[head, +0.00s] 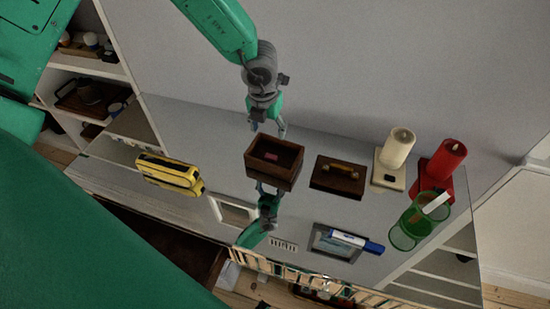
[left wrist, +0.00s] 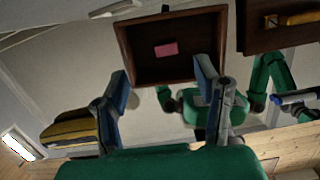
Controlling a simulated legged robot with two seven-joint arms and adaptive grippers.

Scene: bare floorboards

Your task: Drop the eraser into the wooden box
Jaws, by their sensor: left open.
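The wooden box (head: 267,178) is an open dark brown box standing on a shiny, reflecting surface; it also shows at the top of the left wrist view (left wrist: 181,78). A small pink block, which looks like the eraser (left wrist: 166,49), lies flat on the box's floor, clear of the walls; it shows in the head view too (head: 271,156). My left gripper (head: 268,129) is at the box's far side, fingers pointing down. Its fingers are spread and empty, apart from the eraser. My right gripper is not in view.
A dark wooden block with a handle (head: 338,178) stands right of the box. Further right are a cream candle (head: 399,148), a red candle (head: 444,165) and a green glass (head: 428,212). A yellow-black case (head: 170,175) lies left. A blue-white marker (head: 355,242) lies in front.

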